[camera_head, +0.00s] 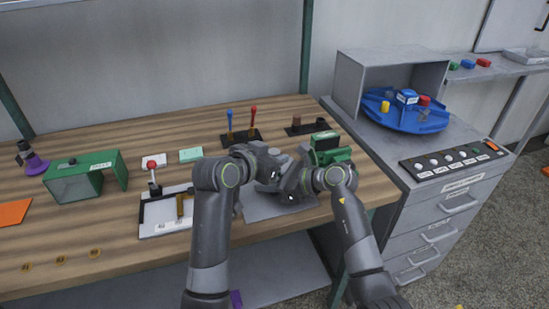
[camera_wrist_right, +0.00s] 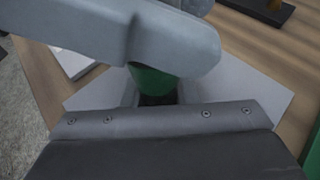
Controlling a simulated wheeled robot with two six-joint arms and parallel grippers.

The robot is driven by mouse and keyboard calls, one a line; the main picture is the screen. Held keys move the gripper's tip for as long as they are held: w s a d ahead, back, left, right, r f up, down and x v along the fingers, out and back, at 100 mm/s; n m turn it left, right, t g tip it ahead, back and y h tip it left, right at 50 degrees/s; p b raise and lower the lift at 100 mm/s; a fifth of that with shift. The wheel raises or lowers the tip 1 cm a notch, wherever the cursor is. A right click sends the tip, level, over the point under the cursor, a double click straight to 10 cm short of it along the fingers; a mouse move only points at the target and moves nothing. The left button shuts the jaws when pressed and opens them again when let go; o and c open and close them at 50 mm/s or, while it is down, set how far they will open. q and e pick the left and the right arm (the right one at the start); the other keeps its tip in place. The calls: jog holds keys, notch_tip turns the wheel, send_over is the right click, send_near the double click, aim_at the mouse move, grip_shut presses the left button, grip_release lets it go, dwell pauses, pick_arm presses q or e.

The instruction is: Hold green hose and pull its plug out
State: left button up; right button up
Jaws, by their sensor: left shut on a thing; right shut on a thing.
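My left gripper (camera_head: 285,180) and right gripper (camera_head: 302,185) meet over a grey plate (camera_head: 265,210) at the front of the wooden workbench. In the right wrist view, a green piece (camera_wrist_right: 152,82), which looks like part of the green hose, shows with a dark part below it, between my right gripper's fingers (camera_wrist_right: 155,97). A grey arm or gripper part covers its top. Both grippers are shut. Their contacts, the rest of the hose and its plug are hidden, so I cannot tell which part each one grips.
A green device (camera_head: 330,150) stands just behind the grippers. A white plate with a red-knobbed lever (camera_head: 152,172) is to the left. Blue and red levers (camera_head: 241,125) stand behind. A grey cabinet (camera_head: 440,205) borders the right.

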aim_at(275, 151)
pick_arm(q)
jog(key=shift+r, duration=0.45)
dwell(0.3)
jog(key=shift+r, duration=2.15)
jog(key=shift+r, duration=0.15)
jog(key=shift+r, duration=1.4)
pick_arm(e)
jog(key=o, duration=1.1)
jog(key=shift+c, duration=0.2)
